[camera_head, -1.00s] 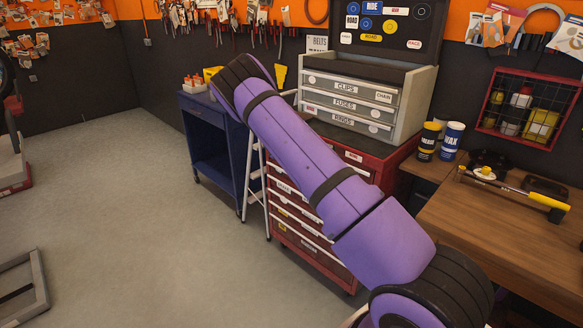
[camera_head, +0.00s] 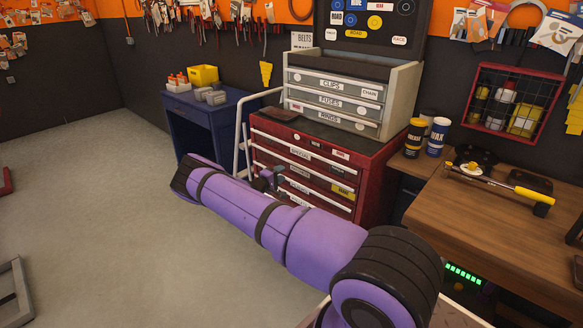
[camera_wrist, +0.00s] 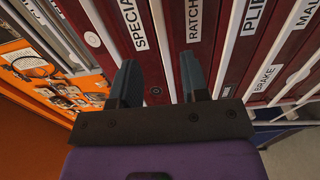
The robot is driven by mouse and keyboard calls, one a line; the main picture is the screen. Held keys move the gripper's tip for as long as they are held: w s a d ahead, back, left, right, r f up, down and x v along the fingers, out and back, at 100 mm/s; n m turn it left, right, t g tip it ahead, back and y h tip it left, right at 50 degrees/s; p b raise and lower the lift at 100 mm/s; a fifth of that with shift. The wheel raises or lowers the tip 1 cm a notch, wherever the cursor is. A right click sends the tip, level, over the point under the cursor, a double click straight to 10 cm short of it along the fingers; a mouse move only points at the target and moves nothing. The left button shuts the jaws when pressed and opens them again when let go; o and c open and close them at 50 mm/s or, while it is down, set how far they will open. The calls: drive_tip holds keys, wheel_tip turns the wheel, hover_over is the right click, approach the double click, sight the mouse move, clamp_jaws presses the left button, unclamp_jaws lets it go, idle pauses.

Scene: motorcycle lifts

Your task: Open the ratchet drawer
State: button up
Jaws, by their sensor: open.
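The red tool cabinet (camera_head: 375,185) stands left of the wooden bench, its labelled drawers looking shut. The ratchet drawer (camera_wrist: 210,50) shows in the wrist view with a partly cut-off "RATCH" label, between the "SPECIAL" drawer (camera_wrist: 138,45) and the pliers drawer. A pale handle strip (camera_wrist: 158,25) runs along the ratchet drawer's edge on the "SPECIAL" side. My gripper (camera_wrist: 158,62) is open and empty, its fingers on either side of that strip's line in the picture. I cannot tell whether they touch it. In the head view my gripper (camera_head: 268,178) is in front of the cabinet's upper drawers.
A grey small-parts chest (camera_head: 345,92) sits on the cabinet. A blue cart (camera_head: 205,135) stands to the left, with a pale ladder-like frame (camera_head: 240,135) between. The wooden bench (camera_head: 490,215) is at right. The floor (camera_head: 100,190) at left is mostly clear.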

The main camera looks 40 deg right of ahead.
drive_tip(key=d, duration=0.8)
drive_tip(key=shift+w+d, duration=0.3)
drive_tip(key=shift+d, duration=0.1)
clamp_jaws()
